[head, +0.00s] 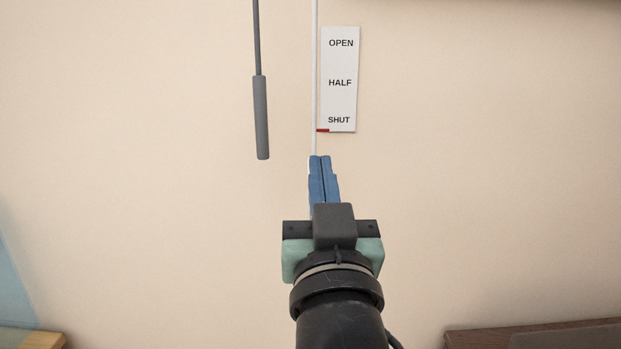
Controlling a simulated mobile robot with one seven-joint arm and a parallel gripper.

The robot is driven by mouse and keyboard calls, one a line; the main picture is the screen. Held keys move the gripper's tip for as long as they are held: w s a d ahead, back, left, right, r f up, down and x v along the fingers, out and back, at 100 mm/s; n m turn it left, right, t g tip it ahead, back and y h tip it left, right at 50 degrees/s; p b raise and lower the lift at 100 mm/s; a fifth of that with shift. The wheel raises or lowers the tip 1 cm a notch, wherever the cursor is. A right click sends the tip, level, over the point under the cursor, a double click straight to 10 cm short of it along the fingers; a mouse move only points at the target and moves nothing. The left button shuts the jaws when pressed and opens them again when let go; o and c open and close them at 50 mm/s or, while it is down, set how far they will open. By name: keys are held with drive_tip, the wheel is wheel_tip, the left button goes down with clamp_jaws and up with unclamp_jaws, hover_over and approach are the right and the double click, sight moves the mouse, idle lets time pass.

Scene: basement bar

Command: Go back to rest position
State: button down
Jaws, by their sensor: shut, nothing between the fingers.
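My gripper (320,158) has blue fingers pressed together, empty, pointing up in the head view. Its dark arm comes in from the bottom centre. A thin white cord (314,75) hangs from the top edge down to the fingertips, where its lower end is hidden or ends. Whether the fingertips touch it, I cannot tell. A white sign (340,62) reading OPEN, HALF and SHUT is just right of the cord. A small red marker (323,130) sits at the sign's lower left, beside SHUT.
A grey rod with a thicker handle (261,118) hangs left of the cord. The beige wall (150,200) is otherwise bare. A wooden edge (30,339) shows at bottom left and a dark brown surface (480,338) at bottom right.

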drive_tip(key=s+a+r+t+h, duration=0.1)
drive_tip(key=s+r+t, duration=0.5)
drive_tip(key=s+r, duration=0.85)
wheel_tip(320, 180, up, 15)
drive_tip(key=w+p, duration=0.1)
drive_tip(key=p, duration=1.2)
drive_tip(key=shift+w+a+f, duration=0.15)
drive_tip(key=shift+w+f, duration=0.05)
